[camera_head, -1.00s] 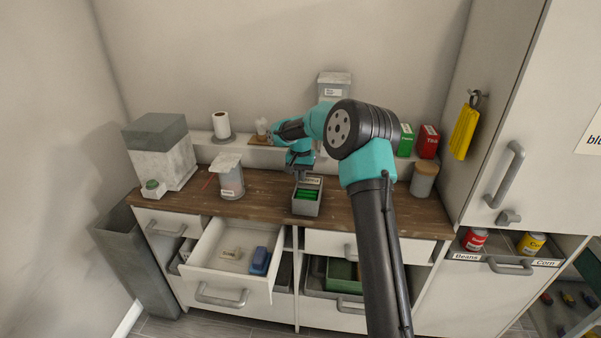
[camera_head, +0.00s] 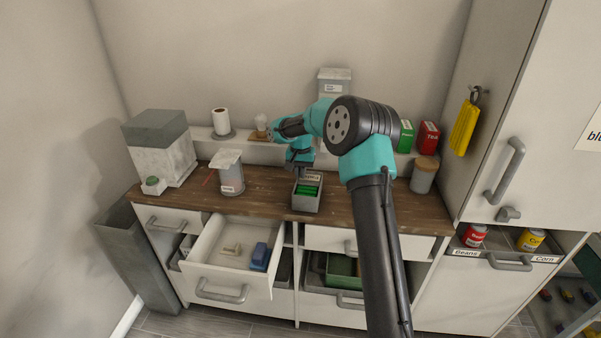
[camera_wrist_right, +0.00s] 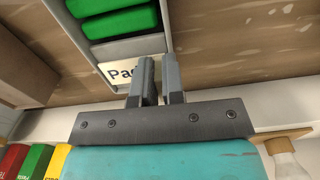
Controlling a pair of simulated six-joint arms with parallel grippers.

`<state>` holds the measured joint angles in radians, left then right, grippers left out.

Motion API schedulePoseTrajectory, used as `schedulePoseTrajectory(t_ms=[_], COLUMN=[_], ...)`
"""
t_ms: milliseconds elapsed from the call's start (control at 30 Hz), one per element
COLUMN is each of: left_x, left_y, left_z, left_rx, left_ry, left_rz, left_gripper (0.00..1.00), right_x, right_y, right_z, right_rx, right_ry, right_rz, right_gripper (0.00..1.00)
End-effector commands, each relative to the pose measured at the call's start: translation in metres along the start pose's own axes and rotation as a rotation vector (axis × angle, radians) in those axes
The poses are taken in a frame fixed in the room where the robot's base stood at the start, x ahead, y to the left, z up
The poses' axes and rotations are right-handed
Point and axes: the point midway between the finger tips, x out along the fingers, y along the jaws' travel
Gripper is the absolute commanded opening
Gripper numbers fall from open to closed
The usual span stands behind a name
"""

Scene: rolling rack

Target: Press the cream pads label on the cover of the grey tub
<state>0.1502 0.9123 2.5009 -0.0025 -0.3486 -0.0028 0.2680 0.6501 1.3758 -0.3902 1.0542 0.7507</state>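The grey tub (camera_head: 305,206), a small open-topped box with green packs in it, stands on the wooden worktop. The cream pads label (camera_head: 310,178) is at its back end. In the right wrist view the label (camera_wrist_right: 118,74) reads "Pad", and the fingers cover its right part. My right gripper (camera_wrist_right: 159,62) is right at the label, its two fingers a narrow gap apart with nothing clear between them. I cannot tell whether they touch the label. In the head view my right gripper (camera_head: 301,172) points down at the tub's back end. My left gripper is not in view.
A grey canister with a white top (camera_head: 230,178) stands left of the tub. A wooden-lidded jar (camera_head: 423,177) and red and green tins stand to the right. A drawer (camera_head: 228,263) is open below. The shelf (camera_head: 205,136) runs behind the tub.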

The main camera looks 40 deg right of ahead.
Motion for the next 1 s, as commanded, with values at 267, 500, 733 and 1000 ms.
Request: schedulePoseTrajectory(t_ms=[267,500,733,1000], left_x=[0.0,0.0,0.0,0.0], left_y=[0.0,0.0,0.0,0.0], left_z=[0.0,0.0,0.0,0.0], left_rx=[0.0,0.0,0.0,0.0], left_ry=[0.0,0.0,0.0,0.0], left_rz=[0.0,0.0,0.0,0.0], left_gripper=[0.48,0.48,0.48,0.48], right_x=[-0.001,0.0,-0.009,-0.051], right_y=[0.0,0.0,0.0,0.0], right_z=[0.0,0.0,-0.001,-0.001], right_rx=[0.0,0.0,0.0,0.0], right_ry=[0.001,0.001,0.003,0.004], right_rz=[0.0,0.0,-0.001,-0.002], right_gripper=[0.34,0.39,0.39,0.39])
